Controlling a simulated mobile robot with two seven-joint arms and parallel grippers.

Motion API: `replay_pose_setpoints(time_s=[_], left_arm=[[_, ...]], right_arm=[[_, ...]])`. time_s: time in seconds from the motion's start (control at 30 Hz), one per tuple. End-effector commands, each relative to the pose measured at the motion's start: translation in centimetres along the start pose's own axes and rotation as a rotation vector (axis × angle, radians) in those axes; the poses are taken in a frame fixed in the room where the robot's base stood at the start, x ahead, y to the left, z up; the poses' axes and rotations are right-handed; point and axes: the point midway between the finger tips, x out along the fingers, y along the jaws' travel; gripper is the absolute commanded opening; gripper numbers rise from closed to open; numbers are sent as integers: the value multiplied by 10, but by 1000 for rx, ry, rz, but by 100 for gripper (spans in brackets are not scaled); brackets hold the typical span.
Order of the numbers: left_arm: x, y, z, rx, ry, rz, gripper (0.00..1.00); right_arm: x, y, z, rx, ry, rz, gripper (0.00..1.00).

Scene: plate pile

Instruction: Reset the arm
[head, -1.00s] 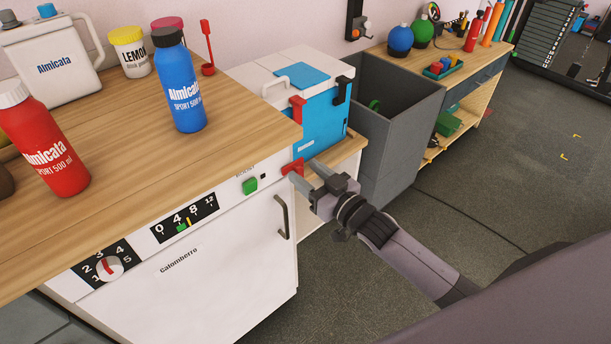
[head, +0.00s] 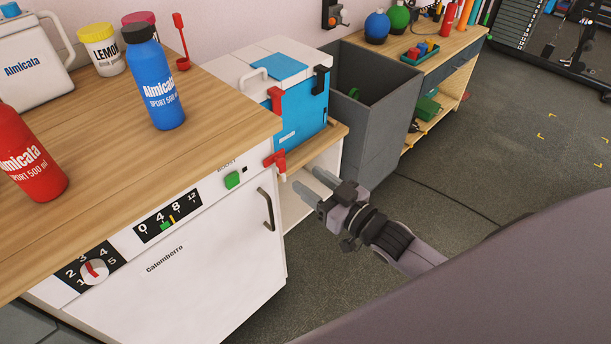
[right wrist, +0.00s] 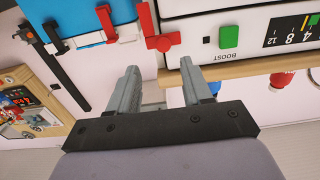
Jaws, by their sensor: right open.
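My right gripper (head: 306,183) is open and empty in the head view, in front of the gap between the white appliance (head: 190,262) and the grey bin. In the right wrist view its two fingers (right wrist: 162,82) stand apart with nothing between them. A red tap-like part (head: 275,160) at the appliance's upper right corner is close to the fingertips; it also shows in the right wrist view (right wrist: 163,43), just beyond them. I cannot tell touching from the pictures alone, but in the head view a small gap shows. My left gripper is not in view.
A blue and white cooler box (head: 300,125) stands right of the wooden counter (head: 95,165). A blue bottle (head: 153,85) and a red bottle (head: 28,160) stand on the counter. A grey bin (head: 375,130) stands behind the gripper.

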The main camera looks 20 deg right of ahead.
Motion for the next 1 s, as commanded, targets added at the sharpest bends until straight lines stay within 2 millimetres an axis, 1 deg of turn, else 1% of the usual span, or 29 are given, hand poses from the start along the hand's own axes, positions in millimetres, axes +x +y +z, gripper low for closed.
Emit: replay_pose_setpoints(time_s=[0.53,0.63,0.67,0.77,0.87,0.9,1.0], left_arm=[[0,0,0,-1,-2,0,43],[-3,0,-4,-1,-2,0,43],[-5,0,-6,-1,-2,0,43],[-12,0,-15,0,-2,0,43],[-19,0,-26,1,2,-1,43],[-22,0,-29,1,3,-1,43],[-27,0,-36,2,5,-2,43]], right_arm=[[-2,0,0,0,-2,1,49],[-10,-5,6,6,-36,12,49],[-14,-8,10,11,-57,19,49],[-39,-22,28,24,-161,51,49],[-73,-39,49,35,-296,86,49],[-87,-45,56,39,-350,97,49],[-120,-59,72,44,-474,118,49]])
